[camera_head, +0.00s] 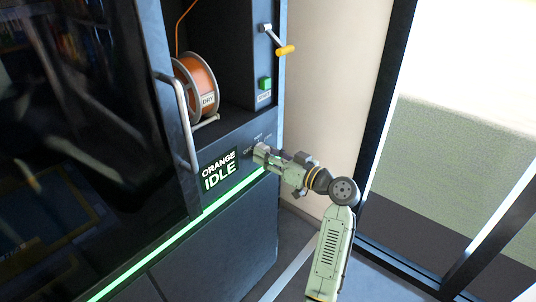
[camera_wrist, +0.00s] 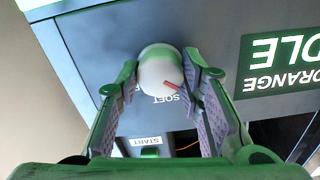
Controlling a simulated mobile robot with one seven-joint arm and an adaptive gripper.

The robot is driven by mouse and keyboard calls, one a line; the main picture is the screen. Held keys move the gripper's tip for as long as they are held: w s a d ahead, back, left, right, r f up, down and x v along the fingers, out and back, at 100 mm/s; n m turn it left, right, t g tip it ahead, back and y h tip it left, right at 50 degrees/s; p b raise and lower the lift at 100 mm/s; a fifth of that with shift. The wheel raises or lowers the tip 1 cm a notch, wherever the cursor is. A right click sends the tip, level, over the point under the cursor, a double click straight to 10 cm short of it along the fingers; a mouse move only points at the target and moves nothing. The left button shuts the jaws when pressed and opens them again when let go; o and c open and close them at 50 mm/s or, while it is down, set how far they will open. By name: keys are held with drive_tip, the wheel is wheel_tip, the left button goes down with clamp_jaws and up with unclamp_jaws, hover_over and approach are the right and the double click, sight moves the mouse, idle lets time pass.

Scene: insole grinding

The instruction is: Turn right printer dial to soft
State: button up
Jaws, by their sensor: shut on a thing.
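The printer dial (camera_wrist: 158,66) is a round, pale grey knob with a red mark on its face, seen in the wrist view. The word SOFT (camera_wrist: 163,98) is printed just below it in that view. The red mark points down and to the right, just right of the SOFT lettering. My gripper (camera_wrist: 165,76) has one green finger on each side of the dial and is shut on it.
A lit ORANGE IDLE display (camera_head: 219,170) is left of my gripper in the head view. Above are an orange spool (camera_head: 198,78), a green START button (camera_head: 265,83) and an orange-handled crank (camera_head: 284,50). The dark door has a metal handle (camera_head: 181,125). Open floor lies right.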

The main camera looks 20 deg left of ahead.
drive_tip(key=shift+m+p, duration=1.85)
drive_tip(key=shift+m, duration=3.15)
drive_tip(key=o, duration=1.2)
drive_tip(key=shift+c, duration=0.2)
drive_tip(key=v, duration=1.2)
